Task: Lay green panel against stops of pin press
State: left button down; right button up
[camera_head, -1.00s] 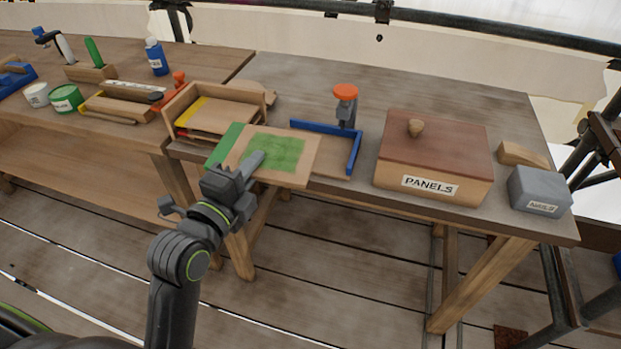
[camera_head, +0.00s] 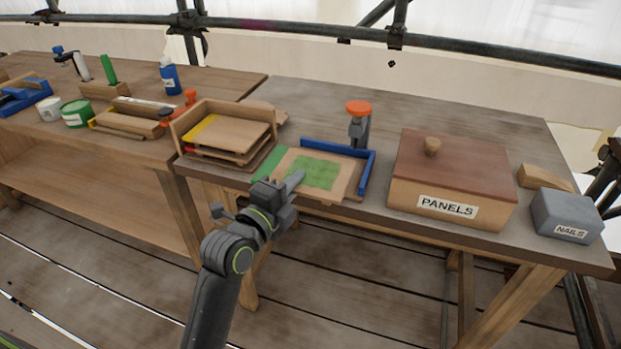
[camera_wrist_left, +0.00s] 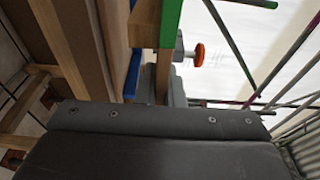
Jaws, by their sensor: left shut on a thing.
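The green panel (camera_head: 315,172) is a light wooden board with a green square on top and a green strip along its left edge. My left gripper (camera_head: 288,187) is shut on its near left part. The panel lies over or just above the bed of the pin press, inside the corner of its blue stops (camera_head: 368,172). A narrow gap shows between the panel and the right stop; contact with the back stop cannot be told. The press's orange knob (camera_head: 358,108) stands behind. The left wrist view shows the green strip (camera_wrist_left: 170,25), blue stop (camera_wrist_left: 132,75) and knob (camera_wrist_left: 198,54).
A wooden tray with stacked panels (camera_head: 228,132) stands close left of the press. The PANELS box (camera_head: 450,180) stands to the right, then the grey NAILS box (camera_head: 567,215). Green and white pots (camera_head: 75,113) and tools sit on the left bench.

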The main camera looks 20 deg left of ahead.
aim_at(322, 156)
pick_arm(q)
jog(key=x, duration=0.6)
notch_tip(322, 156, down, 3)
jog(key=shift+f, duration=0.2)
jog(key=shift+f+b, duration=0.2)
jog(key=shift+b, duration=0.1)
jog(key=c, duration=1.5)
grip_release()
jog(key=shift+c, duration=0.2)
pick_arm(e)
jog(key=shift+w+a, duration=0.1)
jog(key=shift+w, duration=0.2)
pick_arm(q)
jog(key=shift+r, duration=0.1)
pick_arm(e)
jog(key=shift+s+r, duration=0.1)
